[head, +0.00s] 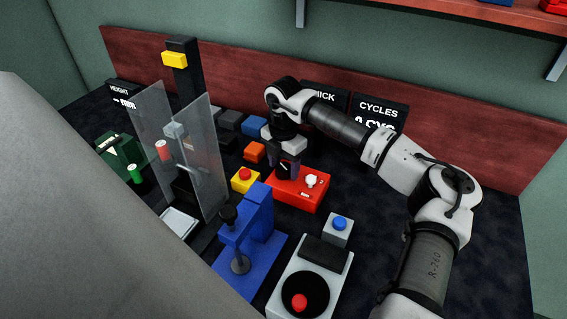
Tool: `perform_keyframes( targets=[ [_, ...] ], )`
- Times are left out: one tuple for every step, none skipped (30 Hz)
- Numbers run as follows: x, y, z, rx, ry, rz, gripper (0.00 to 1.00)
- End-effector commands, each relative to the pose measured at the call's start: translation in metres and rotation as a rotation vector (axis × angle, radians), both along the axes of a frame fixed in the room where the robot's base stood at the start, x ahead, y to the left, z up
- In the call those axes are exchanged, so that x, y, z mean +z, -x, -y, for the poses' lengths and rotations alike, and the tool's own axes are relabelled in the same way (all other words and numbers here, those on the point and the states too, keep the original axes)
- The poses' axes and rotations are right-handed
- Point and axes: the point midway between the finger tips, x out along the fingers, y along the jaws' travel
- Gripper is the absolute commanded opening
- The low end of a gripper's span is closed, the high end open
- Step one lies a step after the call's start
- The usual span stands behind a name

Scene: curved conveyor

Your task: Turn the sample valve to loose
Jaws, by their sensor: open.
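In the head view, a red box (299,200) stands on the dark table near the middle. On its top are a dark knob (284,171) with a white mark and a small white knob (311,180). Small white labels lie by the knobs, too small to read, so I cannot tell which is the sample valve. My gripper (288,163) points down at the back left of the red box, right at the dark knob. It is open, with nothing held. Whether its fingers touch the knob is unclear.
A yellow box with a red button (244,180) sits left of the red box. A blue press (248,240) and a grey machine (308,290) stand in front. Clear panels (205,160) rise at left. A CYCLES display (380,114) stands behind. Table at right is mostly free.

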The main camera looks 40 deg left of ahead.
Motion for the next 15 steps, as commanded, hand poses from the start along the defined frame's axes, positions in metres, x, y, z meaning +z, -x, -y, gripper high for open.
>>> perform_keyframes(
  targets=[
    [-0.0002,0.0,0.0001,0.0,0.0,0.0,0.59],
    [-0.0001,0.0,0.0,0.0,0.0,0.0,0.59],
    [-0.0001,0.0,0.0001,0.0,0.0,0.0,0.59],
    [-0.0001,0.0,0.0001,0.0,0.0,0.0,0.59],
    [-0.0001,0.0,0.0001,0.0,0.0,0.0,0.56],
    [0.0,0.0,0.0001,0.0,0.0,0.0,0.51],
    [0.0,0.0,0.0001,0.0,0.0,0.0,0.47],
    [0.0,0.0,0.0001,0.0,0.0,0.0,0.43],
    [0.0001,0.0,0.0001,0.0,0.0,0.0,0.38],
    [0.0001,0.0,0.0001,0.0,0.001,0.0,0.34],
    [0.0001,0.0,0.0001,0.0,0.001,0.0,0.3],
    [0.0001,0.0,0.0001,0.0,0.001,-0.001,0.25],
    [0.0001,0.0,0.0001,0.0,0.001,0.0,0.21],
    [0.0001,0.0,0.0001,0.0,0.001,-0.001,0.17],
    [0.0002,0.0,0.0001,0.0,0.001,-0.001,0.14]
  ],
)
